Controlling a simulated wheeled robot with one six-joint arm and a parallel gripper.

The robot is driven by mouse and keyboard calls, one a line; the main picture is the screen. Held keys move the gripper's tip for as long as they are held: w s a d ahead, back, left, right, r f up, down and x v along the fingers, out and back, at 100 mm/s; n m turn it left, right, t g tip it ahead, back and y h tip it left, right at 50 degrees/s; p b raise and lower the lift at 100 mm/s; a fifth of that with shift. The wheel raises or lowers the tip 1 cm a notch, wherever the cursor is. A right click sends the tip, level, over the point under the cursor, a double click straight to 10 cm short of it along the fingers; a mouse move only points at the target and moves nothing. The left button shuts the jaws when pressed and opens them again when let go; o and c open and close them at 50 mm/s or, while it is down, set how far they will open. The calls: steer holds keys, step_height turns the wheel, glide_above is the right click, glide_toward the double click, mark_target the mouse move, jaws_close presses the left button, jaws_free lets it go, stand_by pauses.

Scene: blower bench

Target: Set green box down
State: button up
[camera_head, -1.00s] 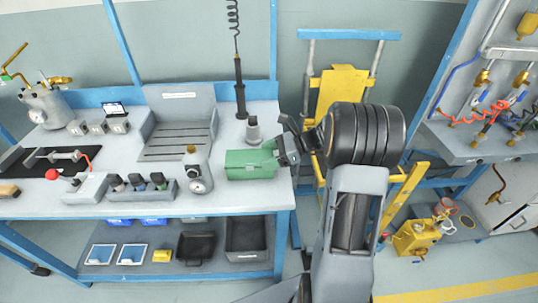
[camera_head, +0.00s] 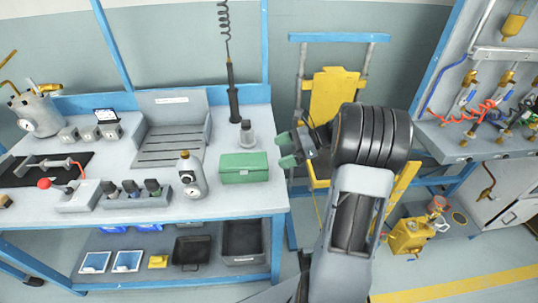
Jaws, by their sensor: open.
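The green box (camera_head: 244,168) sits upright on the grey bench top (camera_head: 225,201) near its right end. My gripper (camera_head: 287,152) is to the right of the box, just past the bench's right edge. Its green-tipped jaws are open and empty, pointing left toward the box, with a gap between them and it. Nothing hides the box in this view.
A black rod with a coiled cord (camera_head: 233,92) rises behind. A yellow trolley (camera_head: 335,98) stands right of the bench.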

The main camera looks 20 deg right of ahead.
steer(key=v, duration=0.4)
steer(key=s+a+f+n+g+h, duration=0.1)
steer(key=s+a+n+h, duration=1.1)
steer(key=n, duration=0.9)
steer(key=s+a, duration=0.2)
steer(key=shift+s+n+h, duration=0.25)
steer(key=shift+n+h, duration=0.05)
steer(key=shift+h, duration=0.1)
